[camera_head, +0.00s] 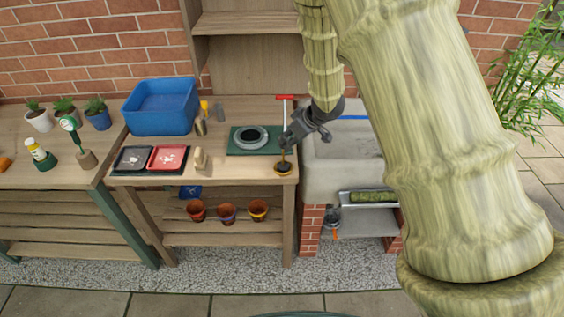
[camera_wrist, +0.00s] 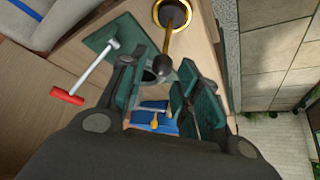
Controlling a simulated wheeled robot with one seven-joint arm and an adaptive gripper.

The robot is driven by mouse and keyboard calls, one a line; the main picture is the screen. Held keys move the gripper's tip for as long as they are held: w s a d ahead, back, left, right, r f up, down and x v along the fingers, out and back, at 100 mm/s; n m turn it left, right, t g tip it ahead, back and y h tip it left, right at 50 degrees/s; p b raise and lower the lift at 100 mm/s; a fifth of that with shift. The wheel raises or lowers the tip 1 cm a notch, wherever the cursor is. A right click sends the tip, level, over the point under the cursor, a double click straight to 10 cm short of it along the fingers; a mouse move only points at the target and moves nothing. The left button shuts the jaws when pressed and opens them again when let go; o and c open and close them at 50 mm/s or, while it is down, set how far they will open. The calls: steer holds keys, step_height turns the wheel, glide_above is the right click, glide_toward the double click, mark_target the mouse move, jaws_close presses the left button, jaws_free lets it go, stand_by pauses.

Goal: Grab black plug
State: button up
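A small round black piece in a brass ring (camera_wrist: 173,14) sits near the table's front right corner. A brass rod (camera_wrist: 169,42) rises from it to a black knob (camera_wrist: 162,71). I cannot tell whether the black piece or the knob is the plug. The ring also shows in the head view (camera_head: 283,171). My gripper (camera_wrist: 157,78) is open, with green-padded fingers on either side of the knob; gaps show beside it. In the head view my gripper (camera_head: 286,146) is just above the ring, at the rod's upper end.
A green mat (camera_head: 237,149) with a dark ring (camera_head: 250,138) lies left of my gripper. A stone sink (camera_head: 333,165) stands to the right. A blue crate (camera_head: 161,107) and two trays (camera_head: 133,159) are farther left.

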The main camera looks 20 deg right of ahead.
glide_above(281, 163)
steer(key=s+d, duration=0.1)
step_height(281, 163, down, 4)
steer(key=shift+s+f+p, duration=0.1)
steer(key=shift+p, duration=0.2)
steer(key=shift+w+a+f+p, duration=0.15)
steer(key=shift+a+f+p, duration=0.1)
steer(key=shift+f, duration=0.35)
steer(key=shift+w+a+f+p, duration=0.1)
steer(key=shift+w+f+p, duration=0.15)
steer(key=shift+f, duration=0.4)
steer(key=shift+w+a+f+p, duration=0.1)
steer(key=shift+a+f+p, duration=0.15)
steer(key=shift+f, duration=0.35)
steer(key=shift+x, duration=0.9)
steer(key=shift+d, duration=0.1)
jaws_close()
